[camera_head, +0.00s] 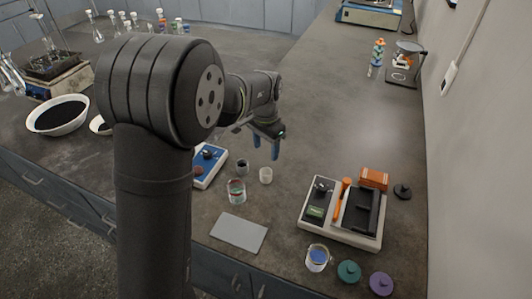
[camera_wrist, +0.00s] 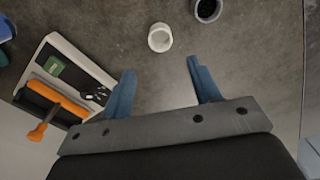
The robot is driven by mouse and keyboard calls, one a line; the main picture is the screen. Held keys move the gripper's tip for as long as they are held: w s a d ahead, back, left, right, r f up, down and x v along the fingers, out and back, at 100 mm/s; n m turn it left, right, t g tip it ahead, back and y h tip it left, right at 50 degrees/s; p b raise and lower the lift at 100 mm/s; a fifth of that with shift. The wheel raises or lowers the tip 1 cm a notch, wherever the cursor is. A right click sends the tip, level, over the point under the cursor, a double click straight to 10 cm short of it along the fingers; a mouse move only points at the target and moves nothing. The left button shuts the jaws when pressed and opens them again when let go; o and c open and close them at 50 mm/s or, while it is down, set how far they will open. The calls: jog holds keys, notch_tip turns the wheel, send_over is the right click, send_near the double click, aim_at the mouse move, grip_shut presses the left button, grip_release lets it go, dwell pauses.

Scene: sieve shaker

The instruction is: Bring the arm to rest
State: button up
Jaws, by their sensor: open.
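My gripper (camera_head: 266,146) hangs above the grey bench (camera_head: 330,110), with its blue fingers pointing down. In the wrist view my gripper (camera_wrist: 158,84) is open and nothing lies between its fingers. A small white cup (camera_head: 265,175) stands below and just in front of the gripper. It also shows in the wrist view (camera_wrist: 160,38), beyond the fingertips. A dark-filled cup (camera_head: 242,166) stands to its left. My upper arm covers part of the bench on the left in the head view.
A sieve-shaker-like device (camera_head: 340,235) with an orange handle stands at front right. A grey plate (camera_head: 238,233), a glass beaker (camera_head: 236,191) and a blue device (camera_head: 207,165) stand near the front. Teal (camera_head: 349,271) and purple (camera_head: 381,284) lids lie at the front edge. The back middle is clear.

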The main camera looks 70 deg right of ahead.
aim_at(266, 174)
dwell(0.3)
notch_tip(266, 174, down, 13)
jog(key=shift+r, duration=2.3)
jog(key=shift+f, duration=0.1)
